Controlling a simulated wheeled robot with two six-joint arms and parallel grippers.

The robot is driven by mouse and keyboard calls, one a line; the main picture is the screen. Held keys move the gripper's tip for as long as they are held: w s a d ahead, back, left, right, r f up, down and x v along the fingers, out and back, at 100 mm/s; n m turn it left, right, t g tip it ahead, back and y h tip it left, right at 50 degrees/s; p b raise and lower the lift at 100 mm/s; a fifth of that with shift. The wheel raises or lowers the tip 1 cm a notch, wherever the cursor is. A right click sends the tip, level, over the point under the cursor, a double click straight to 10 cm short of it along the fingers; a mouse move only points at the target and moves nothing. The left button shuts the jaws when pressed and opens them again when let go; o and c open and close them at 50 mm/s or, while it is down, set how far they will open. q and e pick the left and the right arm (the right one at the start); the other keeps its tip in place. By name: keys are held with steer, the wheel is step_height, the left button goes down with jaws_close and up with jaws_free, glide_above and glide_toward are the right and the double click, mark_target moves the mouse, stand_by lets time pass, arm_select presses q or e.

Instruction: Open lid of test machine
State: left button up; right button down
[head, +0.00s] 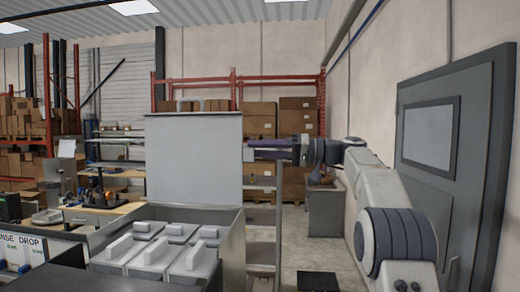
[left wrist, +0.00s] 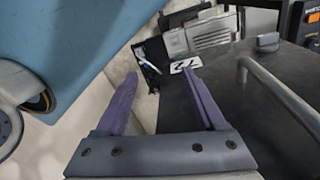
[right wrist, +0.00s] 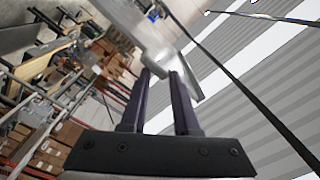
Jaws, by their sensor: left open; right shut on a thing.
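The lid of the test machine, a large light grey panel (head: 193,160), stands upright at the back of the machine in the head view. The machine's open box (head: 232,240) holds several grey blocks with raised grips (head: 155,252). My right gripper (head: 253,152) reaches in from the right and is shut on the lid's right edge. In the right wrist view its purple fingers (right wrist: 160,75) close on a grey part of the lid. My left gripper (left wrist: 160,82) is open and empty in the left wrist view, above a dark surface.
A dark surface with a metal bar (left wrist: 275,95) lies beside my left gripper. A workbench with small items (head: 100,212) stands at the left. Shelves with cardboard boxes (head: 258,120) stand behind. A grey door (head: 445,150) is at the right, with free floor before it.

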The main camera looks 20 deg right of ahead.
steer(key=shift+w+d+f, duration=0.1)
steer(key=shift+w+f, duration=0.05)
steer(key=shift+f, duration=0.4)
steer(key=shift+w+d+f, duration=0.1)
steer(key=shift+f, duration=0.4)
steer(key=c, duration=0.9)
jaws_free()
steer(key=o, duration=0.5)
steer(key=shift+w, duration=0.1)
steer(key=shift+o, duration=0.4)
steer(key=shift+w, duration=0.1)
steer(key=shift+r, duration=0.2)
